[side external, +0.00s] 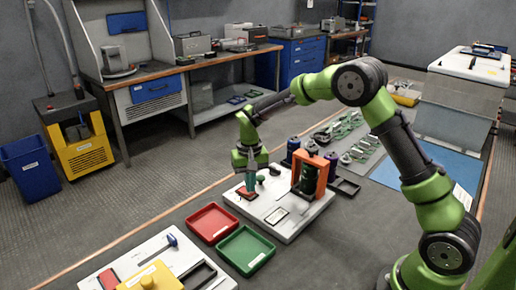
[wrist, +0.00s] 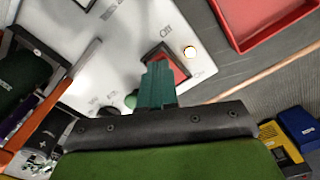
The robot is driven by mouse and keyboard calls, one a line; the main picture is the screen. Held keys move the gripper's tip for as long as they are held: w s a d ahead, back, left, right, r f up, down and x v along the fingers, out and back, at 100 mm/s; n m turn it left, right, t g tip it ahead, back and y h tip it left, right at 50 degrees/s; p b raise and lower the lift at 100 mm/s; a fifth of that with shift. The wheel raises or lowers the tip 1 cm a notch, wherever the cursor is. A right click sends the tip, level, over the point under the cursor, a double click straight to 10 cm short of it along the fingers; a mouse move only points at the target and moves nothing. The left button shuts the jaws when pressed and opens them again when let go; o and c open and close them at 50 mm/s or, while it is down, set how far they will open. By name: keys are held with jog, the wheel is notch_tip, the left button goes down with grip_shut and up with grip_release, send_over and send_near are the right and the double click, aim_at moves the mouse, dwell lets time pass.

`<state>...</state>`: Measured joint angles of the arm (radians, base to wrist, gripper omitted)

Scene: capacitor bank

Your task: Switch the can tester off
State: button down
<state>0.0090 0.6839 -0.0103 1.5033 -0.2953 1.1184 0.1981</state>
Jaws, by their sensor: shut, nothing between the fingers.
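The can tester is a white panel (side external: 283,218) on the grey table in the side view. Its top also shows in the wrist view (wrist: 105,55). A red rocker switch (wrist: 180,68) in a dark frame sits on it, between printed "Off" and "On" labels. A small lamp (wrist: 190,51) beside the switch looks lit. My gripper (wrist: 158,72) is shut, with teal fingers and nothing between them. Its tips are over the switch and hide part of it; I cannot tell whether they touch. In the side view my gripper (side external: 250,188) points down at the tester's left part.
An orange holder (side external: 323,176) with a dark can stands on the tester, right of my gripper. A red tray (side external: 210,223) and a green tray (side external: 246,250) lie in front. Metal parts lie behind.

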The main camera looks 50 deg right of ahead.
jog(key=shift+f, duration=0.6)
jog(key=shift+r, duration=3.55)
jog(key=shift+w, duration=0.1)
jog(key=s+a+r+t, duration=0.1)
jog(key=s+r, duration=0.3)
jog(key=s, duration=0.4)
jog(key=s+a+r+n+t+y, duration=0.1)
jog(key=s+r+t, duration=0.2)
jog(key=s, duration=0.6)
jog(key=s+a+r+n+t+y, duration=0.1)
jog(key=s+a+r+t, duration=0.1)
jog(key=s+r, duration=0.4)
jog(key=shift+s+r+t, duration=0.2)
jog(key=shift+s+t, duration=0.4)
jog(key=shift+s, duration=0.55)
